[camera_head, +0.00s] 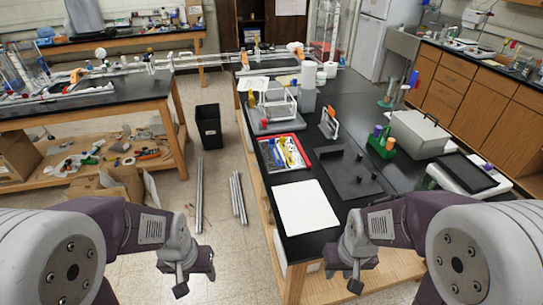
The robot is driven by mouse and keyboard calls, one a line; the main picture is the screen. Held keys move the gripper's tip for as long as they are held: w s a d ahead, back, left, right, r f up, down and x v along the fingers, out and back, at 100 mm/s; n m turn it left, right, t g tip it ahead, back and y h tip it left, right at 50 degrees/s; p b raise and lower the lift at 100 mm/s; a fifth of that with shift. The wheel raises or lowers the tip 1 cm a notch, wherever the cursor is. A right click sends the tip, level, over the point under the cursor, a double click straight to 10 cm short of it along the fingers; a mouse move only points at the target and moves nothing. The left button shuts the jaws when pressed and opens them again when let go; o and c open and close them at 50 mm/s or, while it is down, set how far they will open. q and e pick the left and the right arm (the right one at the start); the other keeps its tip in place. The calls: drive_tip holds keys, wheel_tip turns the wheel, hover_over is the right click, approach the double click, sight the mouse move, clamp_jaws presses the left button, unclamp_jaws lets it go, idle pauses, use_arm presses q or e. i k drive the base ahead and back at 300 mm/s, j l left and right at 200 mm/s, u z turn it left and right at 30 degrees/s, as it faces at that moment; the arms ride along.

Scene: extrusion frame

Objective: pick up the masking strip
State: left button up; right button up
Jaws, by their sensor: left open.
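I cannot make out a masking strip for certain in the head view. A red-rimmed tray (259,144) on the black bench holds several thin blue, yellow and white pieces, too small to tell apart. My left gripper (187,278) is open and empty over the floor, left of the bench. My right gripper (354,276) hangs by the bench's near edge, below a white sheet-like board (306,207). Its jaws are too small and dark to judge. Both grippers are well apart from the red-rimmed tray.
The black bench (372,158) also carries a dark fixture plate (347,178), a green rack (382,148) and a grey lidded box (417,136). Metal extrusions (199,195) lie on the floor near a black bin (209,127). A cluttered workbench (100,103) stands at left.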

sight(272, 141)
drive_tip(key=i+j+z, duration=0.15)
drive_tip(key=j+z, duration=0.15)
drive_tip(key=j, duration=0.5)
drive_tip(key=i+j+z, duration=0.1)
drive_tip(key=j+z, duration=0.25)
drive_tip(key=j, duration=0.5)
drive_tip(key=i+j+z, duration=0.2)
drive_tip(key=i+j, duration=0.15)
drive_tip(key=i+j+z, duration=0.2)
drive_tip(key=i+j, duration=0.2)
drive_tip(key=i+j+z, duration=0.15)
drive_tip(key=i+j, duration=0.15)
drive_tip(key=j, duration=0.2)
drive_tip(key=i+j+z, duration=0.2)
drive_tip(key=j, duration=0.3)
drive_tip(key=i+j, duration=0.15)
drive_tip(key=i, duration=0.45)
drive_tip(key=l+z, duration=0.05)
